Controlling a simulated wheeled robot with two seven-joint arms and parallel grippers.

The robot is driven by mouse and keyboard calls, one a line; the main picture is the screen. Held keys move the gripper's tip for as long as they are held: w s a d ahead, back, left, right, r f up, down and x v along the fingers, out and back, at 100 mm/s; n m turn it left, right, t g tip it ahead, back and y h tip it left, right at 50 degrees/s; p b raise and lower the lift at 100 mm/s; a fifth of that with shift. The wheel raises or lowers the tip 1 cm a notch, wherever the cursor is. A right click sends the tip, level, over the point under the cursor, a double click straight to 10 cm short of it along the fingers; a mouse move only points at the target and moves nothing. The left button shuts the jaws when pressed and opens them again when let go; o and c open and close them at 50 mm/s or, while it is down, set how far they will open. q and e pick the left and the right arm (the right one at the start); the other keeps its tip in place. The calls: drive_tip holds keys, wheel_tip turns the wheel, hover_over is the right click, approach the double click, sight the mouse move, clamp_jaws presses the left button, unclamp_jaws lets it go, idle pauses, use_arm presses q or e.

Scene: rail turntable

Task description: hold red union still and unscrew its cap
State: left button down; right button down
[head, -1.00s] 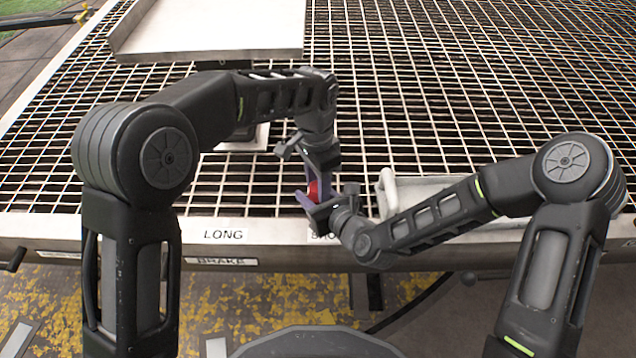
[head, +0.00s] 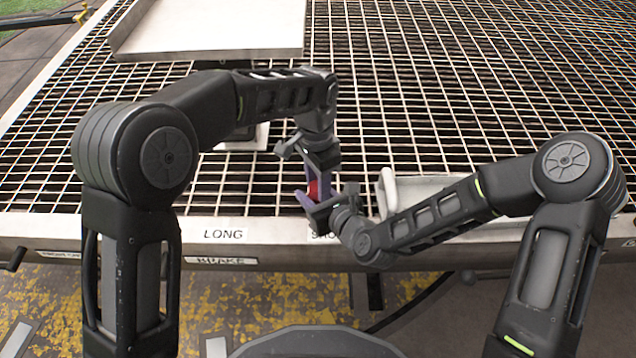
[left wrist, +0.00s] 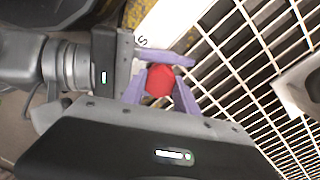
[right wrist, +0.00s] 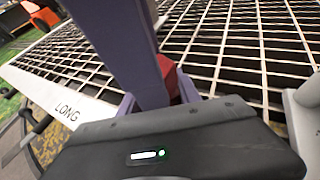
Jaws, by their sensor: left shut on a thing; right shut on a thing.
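The red union (head: 313,190) is held above the front edge of the grating, between my two grippers. In the left wrist view it shows as a red rounded body (left wrist: 160,80) between purple fingers. My left gripper (head: 318,172) comes from behind and is shut on the union. My right gripper (head: 310,199) comes from the front right and is shut on the same piece, at its nearer end. In the right wrist view a purple finger covers most of the union, and only a red part (right wrist: 168,76) shows. I cannot make out the cap separately from the body.
The metal grating table (head: 440,90) spreads behind, with a front rail (head: 130,228) labelled LONG and BRAKE. A grey tray (head: 210,30) stands at the back left. A pale tray with a raised handle (head: 405,190) sits right of the grippers, close to my right forearm.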

use_arm(q)
drive_tip(key=n, duration=0.6)
drive_tip(key=n, duration=0.4)
drive_tip(key=shift+w, duration=0.15)
drive_tip(key=shift+w+a+n, duration=0.1)
drive_tip(key=shift+a+n, duration=0.05)
drive_tip(key=shift+n, duration=0.85)
drive_tip(key=n, duration=0.5)
drive_tip(key=shift+d+n, duration=0.2)
drive_tip(key=shift+n, duration=0.1)
drive_tip(key=shift+d, duration=0.1)
